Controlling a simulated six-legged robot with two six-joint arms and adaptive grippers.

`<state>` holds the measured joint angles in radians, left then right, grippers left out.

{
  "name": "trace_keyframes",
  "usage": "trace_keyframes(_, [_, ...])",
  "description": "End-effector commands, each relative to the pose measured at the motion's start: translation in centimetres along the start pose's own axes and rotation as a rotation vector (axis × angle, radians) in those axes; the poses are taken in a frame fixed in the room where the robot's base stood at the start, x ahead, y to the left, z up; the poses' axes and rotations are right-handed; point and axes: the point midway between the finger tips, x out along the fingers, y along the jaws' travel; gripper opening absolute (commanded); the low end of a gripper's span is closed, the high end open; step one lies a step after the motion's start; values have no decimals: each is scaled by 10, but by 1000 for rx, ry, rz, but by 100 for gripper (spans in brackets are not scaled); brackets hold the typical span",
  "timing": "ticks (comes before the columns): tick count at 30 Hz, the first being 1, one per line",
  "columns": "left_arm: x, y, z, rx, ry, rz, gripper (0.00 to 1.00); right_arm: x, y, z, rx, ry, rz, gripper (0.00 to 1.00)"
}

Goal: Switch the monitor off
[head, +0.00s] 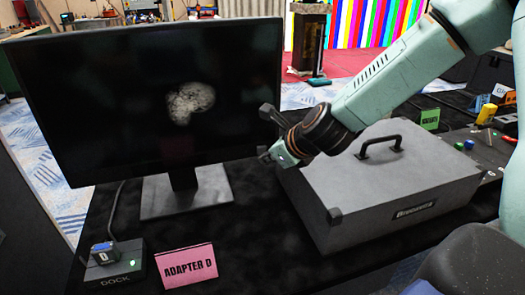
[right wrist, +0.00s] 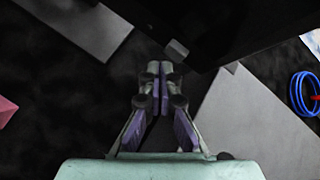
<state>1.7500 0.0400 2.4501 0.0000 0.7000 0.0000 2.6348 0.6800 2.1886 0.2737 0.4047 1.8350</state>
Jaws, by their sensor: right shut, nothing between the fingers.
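The monitor (head: 110,95) stands on a grey stand at the left of the head view. Its screen is dark with a pale, roundish picture right of centre. My right gripper (head: 264,156) is at the monitor's lower right edge. In the right wrist view my right gripper (right wrist: 153,68) has its fingers together and empty, close to a small grey block on the dark monitor edge (right wrist: 176,50). I cannot tell whether the fingertips touch that block. My left gripper is not in view.
A grey case (head: 400,190) with a black handle stands right of the monitor, under my right arm. A green card (head: 429,119) is behind the case.

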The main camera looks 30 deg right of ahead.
Motion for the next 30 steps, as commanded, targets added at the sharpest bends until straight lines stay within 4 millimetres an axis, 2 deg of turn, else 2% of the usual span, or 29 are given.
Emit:
trace_keyframes(5, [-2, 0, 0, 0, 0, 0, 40, -2, 1, -1, 2, 0, 1, 0])
trace_keyframes(24, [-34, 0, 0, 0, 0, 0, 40, -39, 28, -28, 2, 1, 1, 0])
trace_keyframes(30, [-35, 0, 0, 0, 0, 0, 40, -42, 30, -31, 0, 0, 0, 0])
